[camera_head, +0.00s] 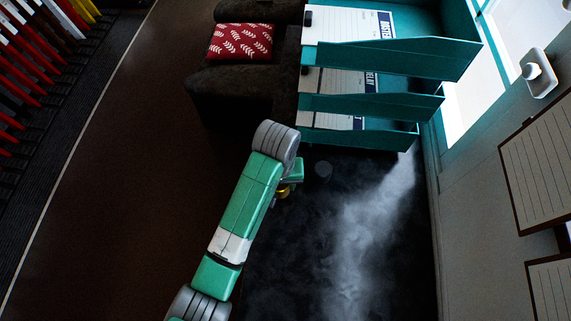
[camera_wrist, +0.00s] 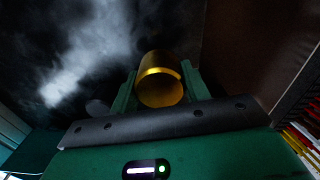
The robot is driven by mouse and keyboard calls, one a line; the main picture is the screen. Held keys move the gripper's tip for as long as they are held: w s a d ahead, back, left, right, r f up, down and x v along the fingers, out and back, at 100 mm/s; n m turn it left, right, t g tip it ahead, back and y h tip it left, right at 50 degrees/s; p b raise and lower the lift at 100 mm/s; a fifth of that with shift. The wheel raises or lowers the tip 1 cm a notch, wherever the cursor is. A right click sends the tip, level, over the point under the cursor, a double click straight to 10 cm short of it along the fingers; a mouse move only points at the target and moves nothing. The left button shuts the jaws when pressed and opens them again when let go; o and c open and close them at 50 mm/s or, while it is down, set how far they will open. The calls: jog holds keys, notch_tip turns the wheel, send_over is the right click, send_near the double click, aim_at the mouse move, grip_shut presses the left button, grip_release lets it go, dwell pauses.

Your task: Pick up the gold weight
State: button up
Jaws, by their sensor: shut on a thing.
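The gold weight (camera_wrist: 160,86) is a shiny cylinder between the two green fingers of my gripper (camera_wrist: 160,90) in the wrist view. My gripper is shut on it. In the head view, a small part of the gold weight (camera_head: 283,190) shows beside my green and grey arm, above a dark surface. The arm hides most of my gripper (camera_head: 292,178) there. I cannot tell whether the weight touches the surface below it.
A teal tray rack (camera_head: 372,105) with papers stands just beyond my gripper. A dark chair (camera_head: 235,85) with a red patterned cushion (camera_head: 240,41) is at upper left. A small dark round object (camera_head: 323,169) sits right of the weight. Red levers (camera_head: 25,65) line the far left.

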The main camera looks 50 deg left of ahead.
jog(key=s+d, duration=0.1)
jog(key=s, duration=0.1)
jog(key=s+d, duration=0.2)
jog(key=s, duration=0.1)
jog(key=s+d, duration=0.1)
jog(key=s, duration=0.1)
jog(key=shift+s+d+r, duration=0.25)
jog(key=shift+d+r, duration=0.1)
jog(key=shift+r, duration=0.05)
jog(key=shift+w, duration=0.1)
